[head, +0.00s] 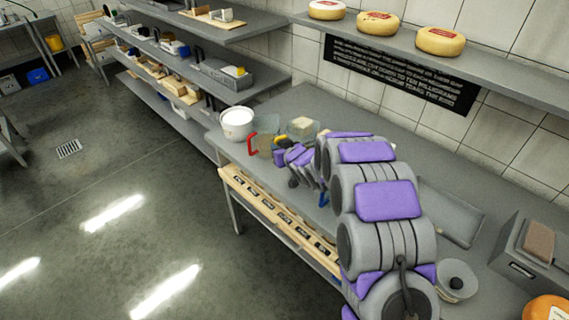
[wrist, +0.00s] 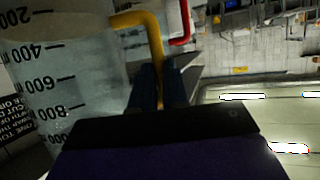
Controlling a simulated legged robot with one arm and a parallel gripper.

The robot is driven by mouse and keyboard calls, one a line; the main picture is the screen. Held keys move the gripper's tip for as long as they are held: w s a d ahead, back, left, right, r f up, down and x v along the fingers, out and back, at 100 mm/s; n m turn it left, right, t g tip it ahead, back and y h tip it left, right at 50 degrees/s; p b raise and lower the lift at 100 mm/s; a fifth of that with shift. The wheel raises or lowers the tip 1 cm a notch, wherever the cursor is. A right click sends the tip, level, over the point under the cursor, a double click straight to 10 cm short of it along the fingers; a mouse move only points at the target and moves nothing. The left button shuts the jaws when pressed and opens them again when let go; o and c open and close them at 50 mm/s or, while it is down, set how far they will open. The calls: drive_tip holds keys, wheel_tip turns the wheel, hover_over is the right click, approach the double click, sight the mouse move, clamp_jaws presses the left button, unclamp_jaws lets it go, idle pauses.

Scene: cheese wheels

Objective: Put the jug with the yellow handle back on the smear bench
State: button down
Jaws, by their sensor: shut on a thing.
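The jug with the yellow handle shows in the wrist view as a clear body (wrist: 65,75) with black measuring marks that read upside down. Its yellow handle (wrist: 152,45) runs down between my dark blue fingertips. My gripper (wrist: 160,88) is shut on this handle. In the head view my gripper (head: 287,154) is over the far left end of the grey bench (head: 305,98). I cannot tell whether the held jug touches the bench.
A jug with a red handle (head: 264,137) stands close to the left of my gripper, and a white tub (head: 237,123) is beyond it. A blue item (head: 324,199) is partly hidden by my arm. A wall shelf (head: 490,70) with cheese wheels runs above the bench.

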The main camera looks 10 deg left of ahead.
wheel_tip(320, 180, down, 7)
drive_tip(key=b, duration=0.1)
idle(0.3)
drive_tip(key=c, duration=1.1)
unclamp_jaws()
drive_tip(key=shift+a, duration=0.1)
drive_tip(key=shift+c, duration=0.2)
drive_tip(key=p+v, duration=0.1)
drive_tip(key=v, duration=1.1)
